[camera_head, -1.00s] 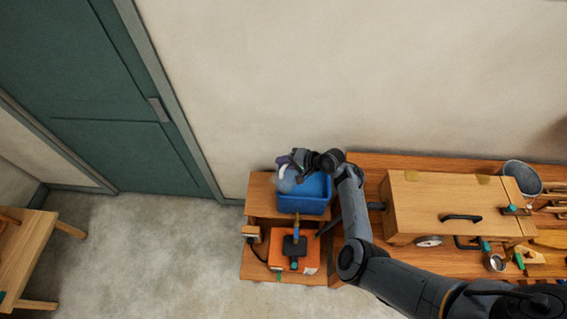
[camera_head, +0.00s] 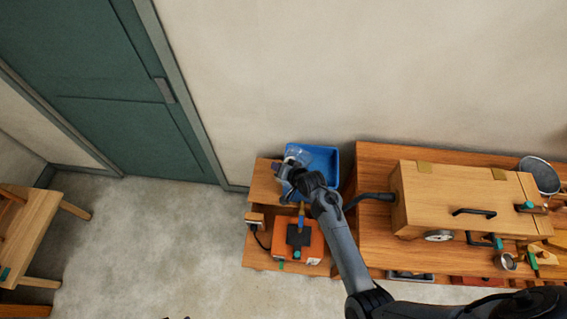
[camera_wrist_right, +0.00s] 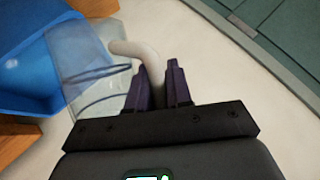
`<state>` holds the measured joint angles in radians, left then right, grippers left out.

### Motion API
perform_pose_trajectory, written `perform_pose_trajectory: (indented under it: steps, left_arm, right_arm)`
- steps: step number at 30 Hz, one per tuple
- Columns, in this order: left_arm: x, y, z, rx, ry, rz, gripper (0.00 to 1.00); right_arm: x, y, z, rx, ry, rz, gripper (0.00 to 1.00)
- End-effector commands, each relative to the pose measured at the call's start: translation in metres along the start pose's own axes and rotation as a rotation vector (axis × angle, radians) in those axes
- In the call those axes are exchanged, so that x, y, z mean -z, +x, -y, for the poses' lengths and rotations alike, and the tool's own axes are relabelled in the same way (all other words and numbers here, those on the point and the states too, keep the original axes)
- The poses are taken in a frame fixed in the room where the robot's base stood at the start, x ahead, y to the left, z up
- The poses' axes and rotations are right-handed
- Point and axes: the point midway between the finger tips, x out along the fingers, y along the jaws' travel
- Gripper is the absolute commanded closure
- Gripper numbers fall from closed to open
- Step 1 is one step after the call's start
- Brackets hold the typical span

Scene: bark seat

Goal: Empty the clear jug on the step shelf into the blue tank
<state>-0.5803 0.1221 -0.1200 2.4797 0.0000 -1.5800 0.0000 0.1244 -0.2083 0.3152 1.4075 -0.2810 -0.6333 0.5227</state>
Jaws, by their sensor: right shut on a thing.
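The blue tank (camera_head: 322,158) stands on the wooden step shelf (camera_head: 262,188) against the wall; it is also at the left of the right wrist view (camera_wrist_right: 28,75). My right gripper (camera_head: 287,170) is at the tank's left side, shut on the pale curved handle of the clear jug (camera_head: 297,154). In the right wrist view the fingers (camera_wrist_right: 158,70) close around that handle, and the see-through jug (camera_wrist_right: 92,62) overlaps the tank's near edge. The jug's exact tilt and its contents are hard to tell. My left gripper is not in view.
An orange box (camera_head: 312,240) with a dark top sits on the lower step. A wooden bench right of it carries a large wooden case (camera_head: 455,195), a metal bucket (camera_head: 538,176) and tools. Open floor (camera_head: 150,240) lies left, before a green door.

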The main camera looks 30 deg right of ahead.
Motion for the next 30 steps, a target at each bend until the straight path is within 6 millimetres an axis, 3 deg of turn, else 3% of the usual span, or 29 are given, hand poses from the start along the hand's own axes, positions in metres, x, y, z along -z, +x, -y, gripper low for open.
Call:
perform_pose_trajectory:
  steps: [8,24,30]
  left_arm:
    - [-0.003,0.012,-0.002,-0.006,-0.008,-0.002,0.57]
    - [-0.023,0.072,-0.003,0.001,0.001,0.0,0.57]
    - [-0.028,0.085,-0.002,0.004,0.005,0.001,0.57]
  right_arm:
    - [-0.011,0.008,-0.006,-0.026,-0.073,-0.049,1.0]
    - [-0.047,0.046,-0.042,-0.162,-0.437,-0.295,1.0]
    - [-0.053,0.052,-0.048,-0.194,-0.52,-0.351,1.0]
